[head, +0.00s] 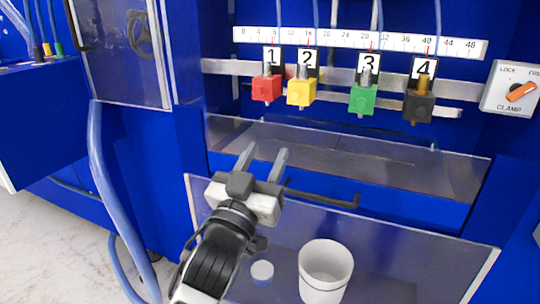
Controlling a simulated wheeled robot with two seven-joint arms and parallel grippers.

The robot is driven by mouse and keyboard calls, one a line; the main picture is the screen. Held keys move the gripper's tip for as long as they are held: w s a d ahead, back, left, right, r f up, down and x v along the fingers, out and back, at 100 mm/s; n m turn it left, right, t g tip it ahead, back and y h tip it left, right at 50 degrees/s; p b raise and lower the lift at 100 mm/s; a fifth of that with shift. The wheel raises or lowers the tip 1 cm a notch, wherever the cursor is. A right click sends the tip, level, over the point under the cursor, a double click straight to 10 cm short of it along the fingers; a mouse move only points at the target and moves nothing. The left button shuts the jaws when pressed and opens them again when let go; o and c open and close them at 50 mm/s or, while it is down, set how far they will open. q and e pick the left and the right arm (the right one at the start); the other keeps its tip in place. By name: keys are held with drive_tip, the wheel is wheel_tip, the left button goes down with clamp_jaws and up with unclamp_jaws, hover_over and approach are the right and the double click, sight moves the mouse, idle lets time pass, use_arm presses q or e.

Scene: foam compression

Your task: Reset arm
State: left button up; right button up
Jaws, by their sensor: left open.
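My left gripper (263,158) is in the lower middle of the head view, its arm coming up from the bottom. Its two fingers are apart, point up and away, and hold nothing. It is in front of a clear panel, below the row of numbered blocks. My right gripper is not in view.
Red (266,88), yellow (301,92), green (363,99) and black (419,106) blocks sit on a rail under a ruler (350,40). An orange clamp knob (522,92) is at right. A white cup (325,270) and small white disc (262,271) are below. A dark handle (335,201) lies beside the gripper.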

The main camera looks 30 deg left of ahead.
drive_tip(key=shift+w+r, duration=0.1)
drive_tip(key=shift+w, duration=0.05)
use_arm(q)
drive_tip(key=s+d+f+m+g+h+p, duration=0.1)
drive_tip(key=s+d+f+g+h, duration=0.15)
drive_tip(key=f, duration=0.65)
drive_tip(key=s+d+f+m+g+h+p, duration=0.1)
drive_tip(key=s+d+f+g, duration=0.2)
drive_tip(key=f, duration=0.6)
drive_tip(key=s+d+f+m+g+h+p, duration=0.1)
drive_tip(key=s+d+f+g, duration=0.2)
drive_tip(key=s+f+g, duration=0.3)
drive_tip(key=s+f, duration=0.5)
drive_tip(key=shift+d+f, duration=0.2)
drive_tip(key=shift+f, duration=0.1)
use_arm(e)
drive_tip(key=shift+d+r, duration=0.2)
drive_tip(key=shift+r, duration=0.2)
use_arm(q)
drive_tip(key=shift+w+h, duration=0.1)
drive_tip(key=shift+h, duration=0.25)
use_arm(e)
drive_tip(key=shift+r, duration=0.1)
